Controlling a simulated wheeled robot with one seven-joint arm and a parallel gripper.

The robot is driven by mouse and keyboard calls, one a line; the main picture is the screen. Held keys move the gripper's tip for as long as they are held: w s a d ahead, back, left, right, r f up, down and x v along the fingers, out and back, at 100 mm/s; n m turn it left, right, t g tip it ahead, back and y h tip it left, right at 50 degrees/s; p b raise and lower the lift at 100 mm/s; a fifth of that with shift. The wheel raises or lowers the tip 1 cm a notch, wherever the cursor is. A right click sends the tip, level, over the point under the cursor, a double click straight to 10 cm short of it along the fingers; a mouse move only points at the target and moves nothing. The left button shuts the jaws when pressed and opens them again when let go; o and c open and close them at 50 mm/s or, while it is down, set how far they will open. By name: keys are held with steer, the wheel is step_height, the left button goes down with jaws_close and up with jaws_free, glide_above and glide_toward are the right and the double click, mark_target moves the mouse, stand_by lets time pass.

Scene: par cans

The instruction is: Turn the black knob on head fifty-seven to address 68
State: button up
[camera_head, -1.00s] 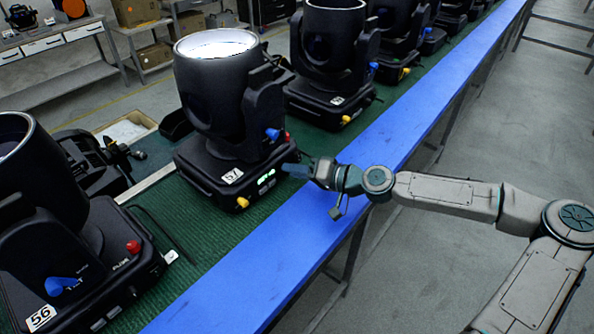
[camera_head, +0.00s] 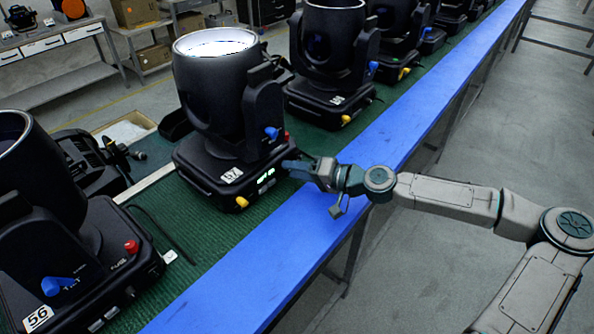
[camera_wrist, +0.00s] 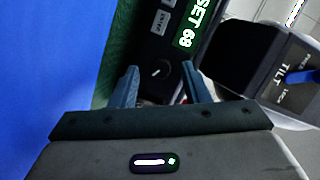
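Head fifty-seven (camera_head: 215,165) is a black moving-head lamp with a "57" label, standing on the green belt in the head view. Its lit display (camera_wrist: 190,32) reads "SET 68" in green in the wrist view. The black knob (camera_wrist: 160,70) with a white pointer mark shows between my fingertips. My gripper (camera_wrist: 160,68) has its two blue-grey fingers apart, one on each side of the knob, with dark gaps between. In the head view my gripper (camera_head: 292,168) is at the front face of the head and hides the knob.
Head fifty-six (camera_head: 70,260) stands at the near left. Another head (camera_head: 330,90) stands beyond. A blue rail (camera_head: 270,255) runs along the belt's front. A blue tilt lever (camera_wrist: 302,72) is to the right in the wrist view. Open floor lies right of the rail.

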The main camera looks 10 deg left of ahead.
steer(key=shift+d, duration=0.1)
steer(key=b+v, duration=0.2)
steer(key=v, duration=1.1)
steer(key=shift+s+d+r+b, duration=0.1)
steer(key=shift+d+b, duration=0.2)
steer(key=shift+d, duration=0.05)
